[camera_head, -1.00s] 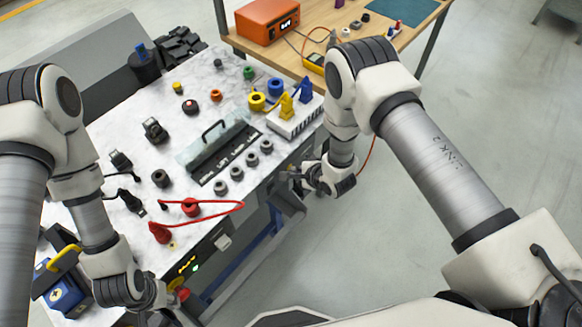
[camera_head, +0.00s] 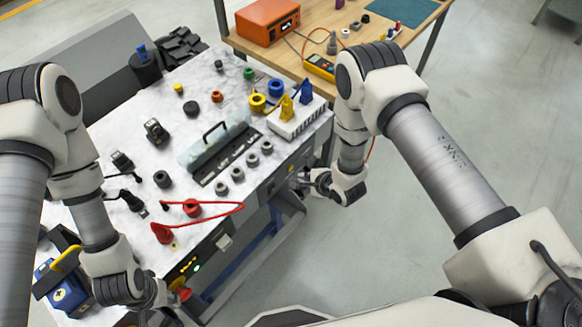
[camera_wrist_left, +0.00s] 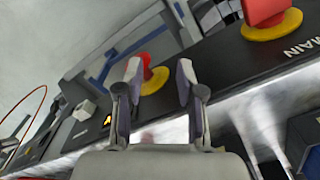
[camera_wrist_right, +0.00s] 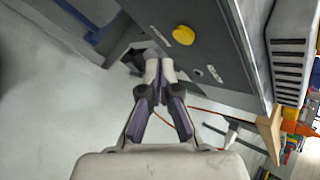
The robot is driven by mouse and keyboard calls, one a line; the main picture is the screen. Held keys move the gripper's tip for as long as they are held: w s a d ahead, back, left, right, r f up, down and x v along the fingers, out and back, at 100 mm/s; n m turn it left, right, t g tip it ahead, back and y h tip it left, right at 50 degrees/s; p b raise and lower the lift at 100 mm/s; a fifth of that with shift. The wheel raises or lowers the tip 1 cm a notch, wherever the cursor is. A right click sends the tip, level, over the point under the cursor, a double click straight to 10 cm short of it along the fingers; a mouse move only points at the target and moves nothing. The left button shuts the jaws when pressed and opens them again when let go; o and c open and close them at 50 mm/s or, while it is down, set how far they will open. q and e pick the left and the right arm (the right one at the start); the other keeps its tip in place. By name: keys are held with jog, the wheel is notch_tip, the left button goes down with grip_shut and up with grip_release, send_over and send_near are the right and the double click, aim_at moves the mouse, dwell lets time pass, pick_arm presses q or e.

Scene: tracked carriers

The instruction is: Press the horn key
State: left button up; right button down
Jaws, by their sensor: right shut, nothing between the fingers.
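A round yellow button (camera_wrist_right: 183,35) sits on the dark front panel in the right wrist view; in the head view it is a small yellow spot (camera_head: 291,168). I cannot read a horn label. My right gripper (camera_wrist_right: 160,63) is shut and empty, with its tips apart from the yellow button and below it in the right wrist view. It is in front of the bench's front face in the head view (camera_head: 301,181). My left gripper (camera_wrist_left: 160,75) is open, with a red button on a yellow collar (camera_wrist_left: 155,82) showing between its fingers.
A second red button (camera_wrist_left: 262,10) stands beside the word MAIN. The marble-topped bench (camera_head: 150,98) carries several knobs, sockets and a red cable (camera_head: 225,207). A wooden table (camera_head: 345,72) stands behind. Open floor lies right of the bench.

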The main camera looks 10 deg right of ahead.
jog(key=shift+s+d+p, duration=0.2)
jog(key=shift+s+d, duration=0.35)
jog(key=shift+s, duration=0.2)
jog(key=shift+s+d+p, duration=0.2)
jog(key=shift+s+d, duration=0.35)
jog(key=shift+s, duration=0.15)
